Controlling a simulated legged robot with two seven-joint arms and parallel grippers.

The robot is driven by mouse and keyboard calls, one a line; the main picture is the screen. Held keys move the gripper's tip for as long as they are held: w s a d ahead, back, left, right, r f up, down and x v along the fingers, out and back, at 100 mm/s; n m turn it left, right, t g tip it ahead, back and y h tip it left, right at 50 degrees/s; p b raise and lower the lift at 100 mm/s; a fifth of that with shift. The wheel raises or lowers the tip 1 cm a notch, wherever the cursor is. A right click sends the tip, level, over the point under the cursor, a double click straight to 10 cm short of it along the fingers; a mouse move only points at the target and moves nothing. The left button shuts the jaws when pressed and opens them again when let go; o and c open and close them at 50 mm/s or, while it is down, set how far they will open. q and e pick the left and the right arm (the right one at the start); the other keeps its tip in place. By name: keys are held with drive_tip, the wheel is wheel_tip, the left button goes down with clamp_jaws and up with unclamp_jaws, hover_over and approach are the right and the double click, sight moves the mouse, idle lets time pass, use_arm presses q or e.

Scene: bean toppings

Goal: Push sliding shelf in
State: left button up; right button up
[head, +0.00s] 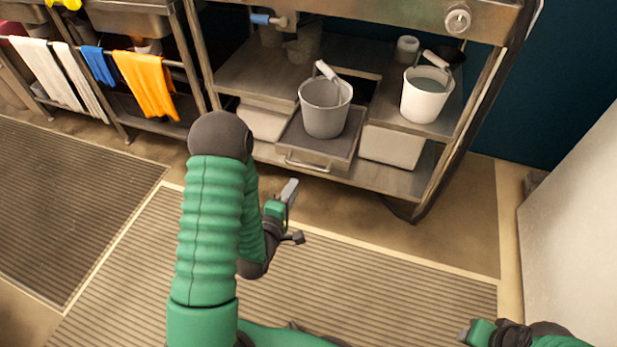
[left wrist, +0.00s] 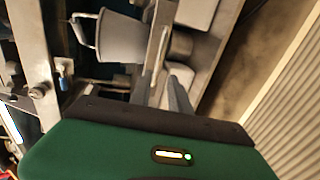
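The sliding shelf (head: 342,147) is a grey tray with a bar handle (head: 307,164) on its front. It sticks out from the lower level of the steel rack. A grey bucket (head: 324,110) stands upright on it; this bucket also shows, turned sideways, in the left wrist view (left wrist: 120,40). My left gripper (head: 290,189) is in front of and below the shelf handle in the head view, apparently apart from it. Its finger gap is unclear, and it holds nothing I can see. My right gripper (head: 464,335) is at the bottom edge, far from the shelf, mostly cut off.
A white bucket (head: 426,95) stands on the rack at the right. Pale bins (head: 392,147) flank the sliding shelf below. Orange (head: 147,84) and white towels hang at the left. A white block (head: 575,220) stands far right. The floor before the rack is free.

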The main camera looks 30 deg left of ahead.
sight(306, 168)
use_arm(q)
drive_tip(key=b+x, duration=0.4)
drive_tip(key=x, duration=0.7)
drive_tip(key=shift+f+b, duration=0.1)
drive_tip(key=shift+b, duration=0.2)
drive_tip(key=shift+w, duration=0.45)
clamp_jaws()
use_arm(e)
drive_tip(key=s+x, duration=0.1)
drive_tip(key=x, duration=0.5)
drive_tip(key=shift+s+f, duration=0.15)
drive_tip(key=shift+f, duration=0.2)
use_arm(q)
drive_tip(key=shift+s, duration=0.1)
use_arm(e)
drive_tip(key=shift+d, duration=0.15)
